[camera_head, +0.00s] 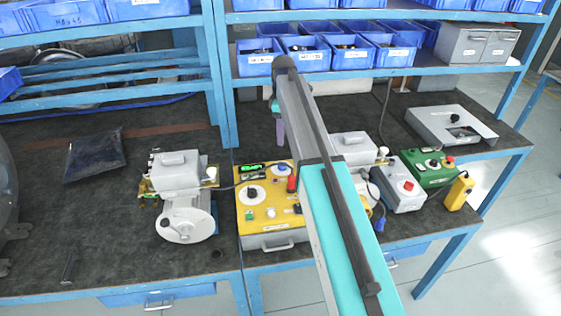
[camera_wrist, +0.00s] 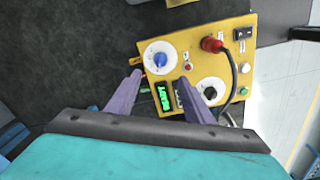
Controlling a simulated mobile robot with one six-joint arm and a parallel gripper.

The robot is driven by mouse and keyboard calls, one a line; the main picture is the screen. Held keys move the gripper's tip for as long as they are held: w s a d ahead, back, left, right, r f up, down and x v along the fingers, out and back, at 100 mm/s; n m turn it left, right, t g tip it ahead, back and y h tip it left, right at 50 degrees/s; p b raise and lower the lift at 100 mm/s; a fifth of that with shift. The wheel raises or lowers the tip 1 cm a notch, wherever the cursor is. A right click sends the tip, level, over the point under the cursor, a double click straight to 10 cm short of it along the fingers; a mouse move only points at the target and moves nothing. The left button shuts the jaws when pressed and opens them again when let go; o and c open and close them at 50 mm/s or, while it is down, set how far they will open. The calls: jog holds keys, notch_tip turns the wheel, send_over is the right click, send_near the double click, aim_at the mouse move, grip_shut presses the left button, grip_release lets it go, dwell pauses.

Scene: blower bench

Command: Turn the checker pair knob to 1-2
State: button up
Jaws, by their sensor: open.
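My gripper (camera_wrist: 160,77) is open and empty. In the wrist view its purple fingertips appear on either side, just below the blue knob, apart from it. My arm hides the checker's right side.
A grey motor unit (camera_head: 183,190) stands left of the checker. A grey box with a red button (camera_head: 405,190) and a green box (camera_head: 430,168) stand to its right. A red plug (camera_wrist: 212,44) with a black cable sits on the checker. Blue bins fill the shelf behind.

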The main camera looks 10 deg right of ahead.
aim_at(282, 162)
jog(key=shift+f+p, duration=2.65)
jog(key=shift+f, duration=4.2)
jog(key=c, duration=1)
jog(key=shift+c, duration=0.2)
jog(key=shift+f+m+b, duration=0.1)
jog(key=shift+m+b, duration=0.9)
jog(key=m+b, duration=0.2)
jog(key=m, duration=0.1)
jog(key=shift+m, duration=0.4)
jog(key=shift+m+b, duration=0.6)
jog(key=shift+m, duration=0.4)
